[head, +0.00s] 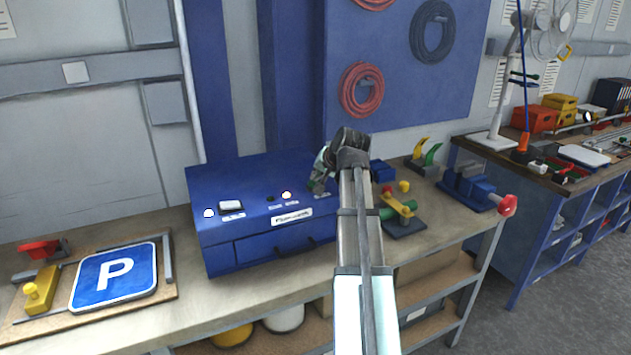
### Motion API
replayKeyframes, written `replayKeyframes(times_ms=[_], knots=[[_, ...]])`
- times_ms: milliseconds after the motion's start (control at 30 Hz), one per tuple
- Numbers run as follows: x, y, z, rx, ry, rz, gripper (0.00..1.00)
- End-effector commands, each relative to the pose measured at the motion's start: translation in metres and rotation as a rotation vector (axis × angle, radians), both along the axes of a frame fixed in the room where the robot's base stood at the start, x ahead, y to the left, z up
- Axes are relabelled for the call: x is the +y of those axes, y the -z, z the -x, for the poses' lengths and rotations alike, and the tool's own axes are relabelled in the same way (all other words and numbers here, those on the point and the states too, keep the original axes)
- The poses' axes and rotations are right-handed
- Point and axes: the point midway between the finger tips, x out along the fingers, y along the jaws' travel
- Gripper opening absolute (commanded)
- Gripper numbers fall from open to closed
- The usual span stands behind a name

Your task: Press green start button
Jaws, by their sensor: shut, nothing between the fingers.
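A blue machine box (225,238) stands on the workbench, with a sloped control panel on top and a front drawer. On the panel I see a bright white round lamp (209,213) at the left, another bright lamp (286,195) near the middle, a white rectangular element (231,206) and a small dark knob (270,199). My gripper (316,187) is shut and empty, pointing down over the panel's right end. A green start button is not clearly visible; that spot is partly covered by my gripper. I cannot tell whether the fingertips touch the panel.
A blue parking sign (114,275) lies on a wooden board at the left, beside a yellow-handled clamp (40,290). Fixtures with yellow and green parts (400,208) and a blue vise (470,187) stand right of the box. Bare benchtop (180,300) lies in front of the box.

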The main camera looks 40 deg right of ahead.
Motion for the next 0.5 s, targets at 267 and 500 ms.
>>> replayKeyframes(times_ms=[267,500], knots=[[0.000,-0.015,0.000,0.000,0.000,0.000,0.00],[0.000,-0.017,0.000,0.000,0.000,0.000,0.00]])
